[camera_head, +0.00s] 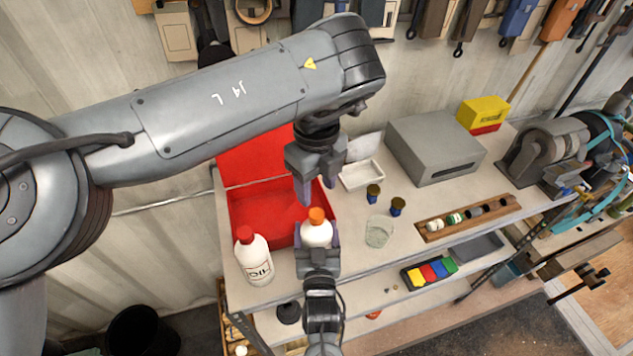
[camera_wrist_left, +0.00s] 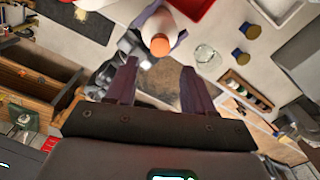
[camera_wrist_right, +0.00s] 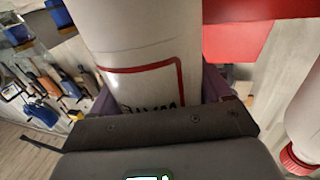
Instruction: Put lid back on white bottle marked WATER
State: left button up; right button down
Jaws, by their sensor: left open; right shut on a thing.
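A white bottle (camera_head: 316,236) stands at the front of the bench with an orange lid (camera_head: 316,215) on its top. My right gripper (camera_head: 318,247) is shut around the bottle's body from the front. In the right wrist view the bottle (camera_wrist_right: 150,50) fills the space between the fingers, and its red-bordered label is mostly hidden, so I cannot read it. My left gripper (camera_head: 316,186) is open and empty, pointing down just above the lid. In the left wrist view the lid (camera_wrist_left: 160,46) lies just beyond the open fingertips, apart from them.
A second white bottle (camera_head: 255,262) with a red cap stands at left. An open red box (camera_head: 262,228) lies behind both bottles. A glass beaker (camera_head: 379,232), two small dark jars (camera_head: 373,193), a white tray (camera_head: 375,175) and a wooden rack (camera_head: 436,233) stand to the right.

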aim_at(316, 213)
pick_arm(q)
jog(key=shift+f, duration=0.15)
jog(key=shift+f, duration=3.9)
grip_shut()
jog(key=shift+o, duration=0.7)
grip_release()
jog(key=shift+r, duration=0.15)
notch_tip(316, 213, up, 12)
